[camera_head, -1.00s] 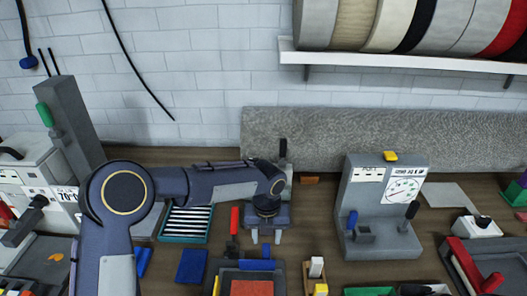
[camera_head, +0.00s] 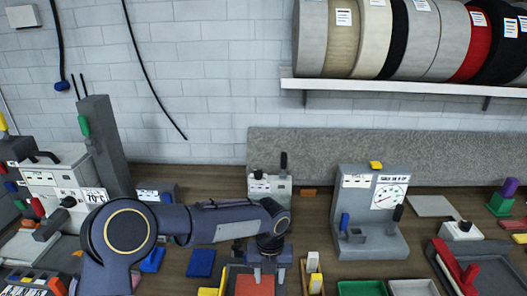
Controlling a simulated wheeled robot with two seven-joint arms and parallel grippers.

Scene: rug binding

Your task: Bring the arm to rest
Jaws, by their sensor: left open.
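My left arm comes in from the lower left and reaches across the bench. Its gripper (camera_head: 267,272) points down, open, with nothing visible between its fingers. It hangs over the back part of a dark tray holding an orange-red block (camera_head: 255,286); whether it touches anything there I cannot tell. My right gripper is not in view.
A grey gauge stand (camera_head: 368,215) is right of the gripper, and a grey box with a black handle (camera_head: 270,187) is behind it. A blue block (camera_head: 201,263) lies left of it. A tall grey post (camera_head: 105,150) stands at the left. A roll shelf (camera_head: 400,88) is above.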

